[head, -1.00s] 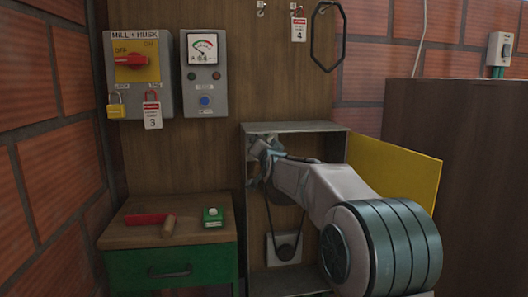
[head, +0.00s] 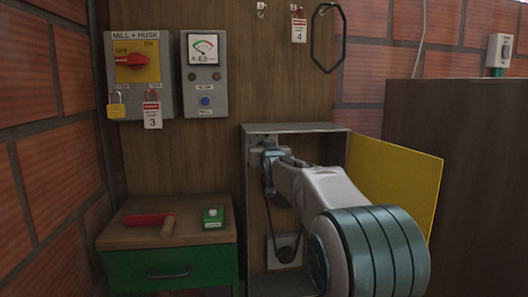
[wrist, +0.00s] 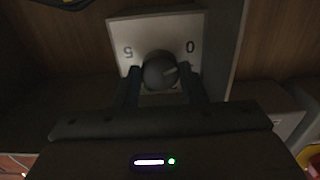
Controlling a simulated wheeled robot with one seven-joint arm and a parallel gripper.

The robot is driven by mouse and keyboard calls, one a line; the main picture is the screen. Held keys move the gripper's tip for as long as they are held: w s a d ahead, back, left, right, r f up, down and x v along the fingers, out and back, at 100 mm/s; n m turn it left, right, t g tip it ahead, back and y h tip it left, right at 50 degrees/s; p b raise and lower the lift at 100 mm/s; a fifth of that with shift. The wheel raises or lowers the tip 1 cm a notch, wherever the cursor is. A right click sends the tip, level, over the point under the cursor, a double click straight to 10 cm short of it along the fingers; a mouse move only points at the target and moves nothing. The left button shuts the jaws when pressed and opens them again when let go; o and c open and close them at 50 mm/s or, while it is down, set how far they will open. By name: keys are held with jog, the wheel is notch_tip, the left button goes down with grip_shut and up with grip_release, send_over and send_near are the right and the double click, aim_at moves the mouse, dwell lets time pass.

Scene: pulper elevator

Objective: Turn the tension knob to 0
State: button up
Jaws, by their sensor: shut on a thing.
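In the wrist view the tension knob (wrist: 158,72) is a dark round knob on a pale plate (wrist: 128,34). The plate carries a 5 on the left and a 0 on the right, seen turned over. A light mark on the knob points right, towards the 0 side; I cannot tell if it lines up exactly. My gripper (wrist: 160,78) is shut on the knob, one finger on each side. In the head view my gripper (head: 270,156) is inside the upper left of the open cabinet (head: 247,210), and the knob cannot be made out there.
The cabinet's yellow door (head: 395,185) stands open on the right. A belt (head: 268,215) runs down inside to a lower pulley (head: 286,254). A green drawer unit (head: 165,270) stands to the left, with a red-handled tool (head: 148,219) and a small green box (head: 213,217) on top.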

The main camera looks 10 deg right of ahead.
jog(key=shift+f, duration=0.1)
dwell(0.3)
jog(key=o, duration=1)
jog(key=shift+s, duration=0.15)
jog(key=s, duration=1.3)
jog(key=shift+s, duration=0.25)
